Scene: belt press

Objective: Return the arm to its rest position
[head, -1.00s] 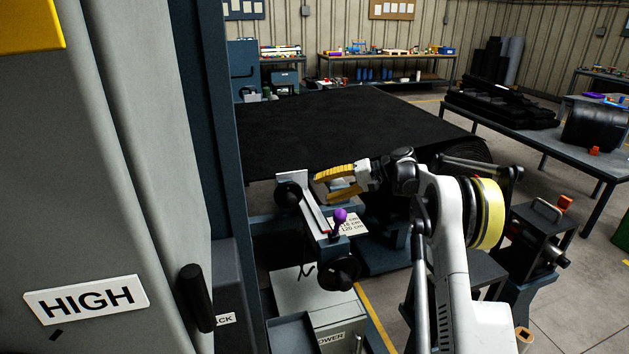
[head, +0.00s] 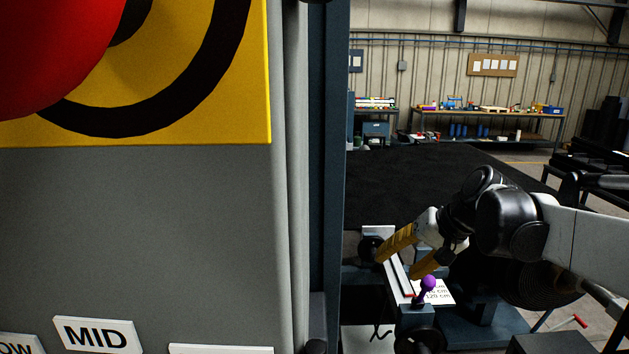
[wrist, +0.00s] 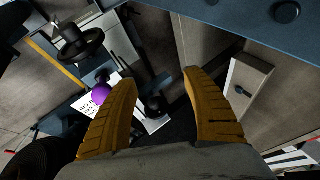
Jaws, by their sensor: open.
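My gripper (head: 406,256) has yellow ribbed fingers. In the head view it hangs in front of the dark belt, over the small stand with the purple knob (head: 429,283). In the wrist view my gripper (wrist: 164,105) has its two fingers spread apart with nothing between them. My arm (head: 510,222) reaches in from the right and is bent, with the fingers pointing down and left. The purple knob (wrist: 102,93) shows just left of the left finger in the wrist view. I cannot tell how far the fingers are above the stand.
A grey press cabinet with a MID label (head: 97,335) and a big red button (head: 52,50) on a yellow plate fills the left. The black belt (head: 440,175) stretches behind my gripper. A workbench (head: 487,110) stands at the far wall. A black handwheel (wrist: 77,42) shows in the wrist view.

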